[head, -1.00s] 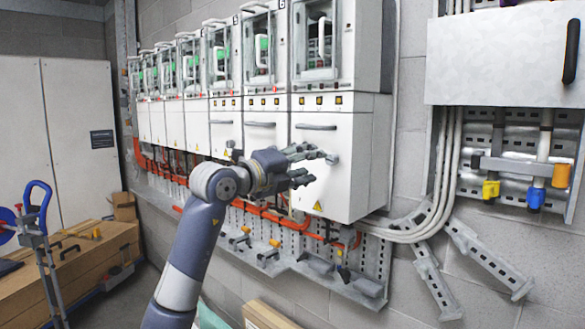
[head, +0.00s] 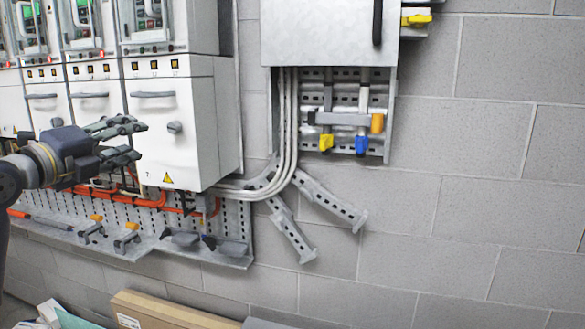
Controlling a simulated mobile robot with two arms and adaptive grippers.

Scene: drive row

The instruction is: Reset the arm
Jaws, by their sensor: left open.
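My left gripper (head: 130,141) comes in from the left edge of the head view. Its grey fingers are spread apart and empty, pointing right. It is in front of the lower white drive cabinet (head: 200,120), the one at the right end of the row. The cabinet has a dark horizontal handle, a grey round knob (head: 174,127) and a yellow warning triangle. The fingertips are to the left of the knob, with a gap in the picture. Part of my left arm shows at the left edge. My right gripper is not in view.
A perforated metal tray (head: 150,240) with several clamps runs below the cabinets. A grey box (head: 330,35) hangs on the block wall to the right, with yellow, blue and orange connectors below. Cardboard (head: 165,312) lies at the bottom. The right wall is bare.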

